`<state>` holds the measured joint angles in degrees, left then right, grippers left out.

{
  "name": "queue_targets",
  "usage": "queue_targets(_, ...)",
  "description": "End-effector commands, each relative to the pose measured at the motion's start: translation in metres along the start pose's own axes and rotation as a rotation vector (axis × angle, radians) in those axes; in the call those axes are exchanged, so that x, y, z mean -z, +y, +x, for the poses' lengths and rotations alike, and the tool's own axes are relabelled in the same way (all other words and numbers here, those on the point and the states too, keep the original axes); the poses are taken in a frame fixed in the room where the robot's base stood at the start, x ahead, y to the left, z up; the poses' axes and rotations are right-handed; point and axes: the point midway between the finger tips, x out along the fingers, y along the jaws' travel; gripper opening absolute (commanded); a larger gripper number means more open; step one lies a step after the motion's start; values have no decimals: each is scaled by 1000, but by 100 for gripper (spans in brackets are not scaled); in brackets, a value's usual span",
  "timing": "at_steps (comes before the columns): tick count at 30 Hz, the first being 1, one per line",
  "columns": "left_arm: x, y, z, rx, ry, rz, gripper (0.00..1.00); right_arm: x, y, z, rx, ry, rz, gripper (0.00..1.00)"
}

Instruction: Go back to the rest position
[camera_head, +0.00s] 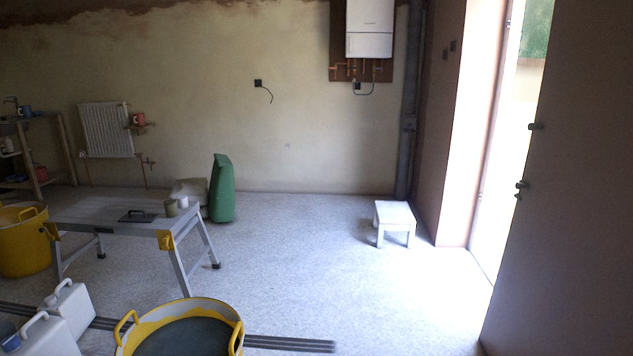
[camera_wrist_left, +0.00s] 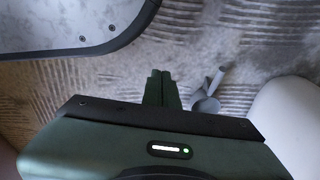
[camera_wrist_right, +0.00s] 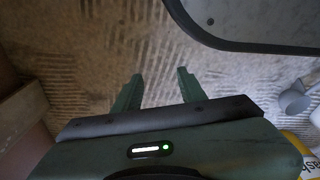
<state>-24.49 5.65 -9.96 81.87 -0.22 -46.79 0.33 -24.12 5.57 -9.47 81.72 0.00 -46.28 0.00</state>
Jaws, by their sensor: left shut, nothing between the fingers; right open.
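My left gripper (camera_wrist_left: 160,88) shows in the left wrist view with its two fingers together and nothing between them. It is above a rough, streaked floor. My right gripper (camera_wrist_right: 160,74) shows in the right wrist view with its fingers apart and nothing between them, also above the floor. Neither gripper nor arm shows in the head view. Both grippers are clear of other objects as far as the wrist views show.
A grey work platform (camera_head: 100,213) with a trowel and cups stands at left. A yellow-rimmed tub (camera_head: 180,335) and white canisters (camera_head: 50,330) are in the near left. A white step stool (camera_head: 394,217) stands near the door (camera_head: 570,200). The middle floor is clear.

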Motion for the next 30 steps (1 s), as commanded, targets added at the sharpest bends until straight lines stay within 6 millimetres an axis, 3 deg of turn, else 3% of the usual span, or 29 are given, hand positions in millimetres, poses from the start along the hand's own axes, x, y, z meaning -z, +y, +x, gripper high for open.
queue_targets(1, -5, -3, -9, 2, -6, -1, 0, -9, 0, -9, 1, -15, -2, 41)
queue_targets(8, -44, -1, -13, -1, -31, 4, 0, -48, -2, -14, 4, -43, -8, 41)
queue_targets(18, -126, -1, -47, -5, -78, 16, 0, -131, -1, -49, 7, -90, -20, 41)
queue_targets(23, -144, -2, -50, -6, -83, 19, 0, -149, -1, -52, 8, -96, -23, 41)
queue_targets(30, -144, -2, -50, -6, -83, 19, 0, -149, -1, -52, 8, -96, -23, 41)
